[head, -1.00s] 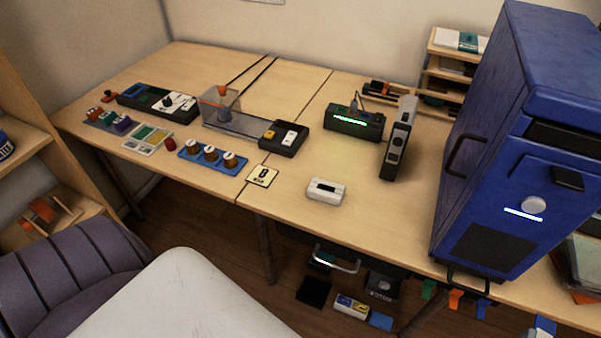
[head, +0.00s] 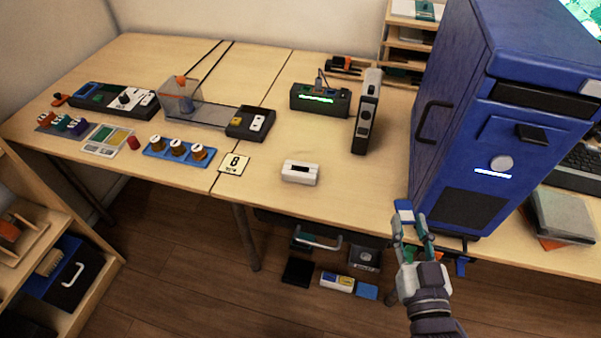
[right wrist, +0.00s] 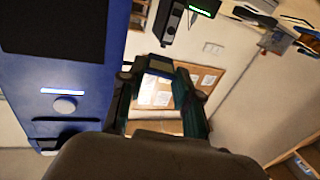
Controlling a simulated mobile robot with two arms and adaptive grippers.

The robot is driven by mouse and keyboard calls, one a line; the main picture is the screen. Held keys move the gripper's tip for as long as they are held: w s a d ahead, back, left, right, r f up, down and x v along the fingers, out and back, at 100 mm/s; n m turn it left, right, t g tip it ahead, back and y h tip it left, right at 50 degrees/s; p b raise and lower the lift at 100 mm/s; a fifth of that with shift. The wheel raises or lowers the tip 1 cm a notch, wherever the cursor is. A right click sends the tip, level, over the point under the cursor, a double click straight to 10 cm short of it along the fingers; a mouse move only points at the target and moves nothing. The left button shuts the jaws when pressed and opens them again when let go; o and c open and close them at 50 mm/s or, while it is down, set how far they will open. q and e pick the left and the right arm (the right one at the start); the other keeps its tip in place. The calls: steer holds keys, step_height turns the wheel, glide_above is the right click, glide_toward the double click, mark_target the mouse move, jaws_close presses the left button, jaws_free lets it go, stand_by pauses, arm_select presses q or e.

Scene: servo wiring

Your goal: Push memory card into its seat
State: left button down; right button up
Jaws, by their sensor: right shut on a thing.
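A small blue-and-white card (head: 404,208) is between the fingertips of my right gripper (head: 411,222), which is shut on it. The gripper is in front of the desk's front edge, close to the lower left of the blue computer tower (head: 480,205). I cannot tell which slot is the card's seat. My left gripper is not in view.
A black upright device (head: 366,118) and a dark box with a green light (head: 319,100) stand behind the white box. Desk around the white box is clear.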

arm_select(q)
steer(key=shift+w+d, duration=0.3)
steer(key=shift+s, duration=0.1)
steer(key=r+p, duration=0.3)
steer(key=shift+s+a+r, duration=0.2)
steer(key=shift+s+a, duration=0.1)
